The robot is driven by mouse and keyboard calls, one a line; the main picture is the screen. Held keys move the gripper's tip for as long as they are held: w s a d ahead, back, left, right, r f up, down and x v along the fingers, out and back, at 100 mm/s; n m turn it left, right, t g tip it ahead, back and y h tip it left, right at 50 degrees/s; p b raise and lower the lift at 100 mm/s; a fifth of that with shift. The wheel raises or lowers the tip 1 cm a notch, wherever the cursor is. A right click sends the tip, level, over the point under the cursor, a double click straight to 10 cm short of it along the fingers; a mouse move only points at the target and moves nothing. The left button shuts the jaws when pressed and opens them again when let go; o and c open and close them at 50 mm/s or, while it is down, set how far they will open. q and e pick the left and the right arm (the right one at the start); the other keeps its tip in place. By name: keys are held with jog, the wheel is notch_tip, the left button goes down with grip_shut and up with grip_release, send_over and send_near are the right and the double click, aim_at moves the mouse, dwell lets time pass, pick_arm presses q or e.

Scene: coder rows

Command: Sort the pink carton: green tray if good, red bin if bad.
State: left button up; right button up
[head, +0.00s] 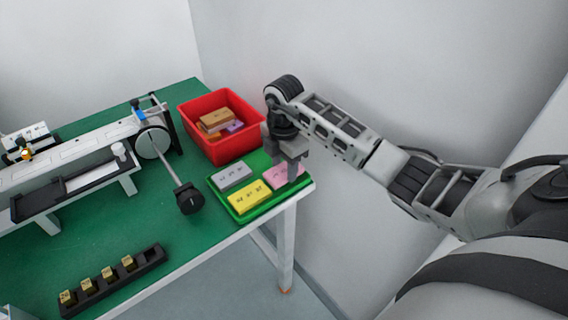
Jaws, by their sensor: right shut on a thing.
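The pink carton (278,176) is at the right side of the green tray (229,204), with dark marks on its top. My right gripper (291,176) points down over it and is shut on it; the fingers hide part of the carton. I cannot tell whether the carton touches the tray floor. A grey carton (232,175) and a yellow carton (250,197) lie in the tray beside it. The red bin (222,152) stands behind the tray and holds an orange-brown carton (216,120), a purple one (235,127) and others partly hidden. My left gripper is not in view.
A conveyor (88,152) with a round disc and a black-ended rod (190,198) stands left of the tray. A black rack (112,281) with several brass blocks lies at the front left. Green table (150,225) is clear between them. A wall rises behind the right side.

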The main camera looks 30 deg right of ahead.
jog(key=shift+f, duration=0.4)
jog(key=shift+f, duration=0.15)
jog(key=o, duration=0.8)
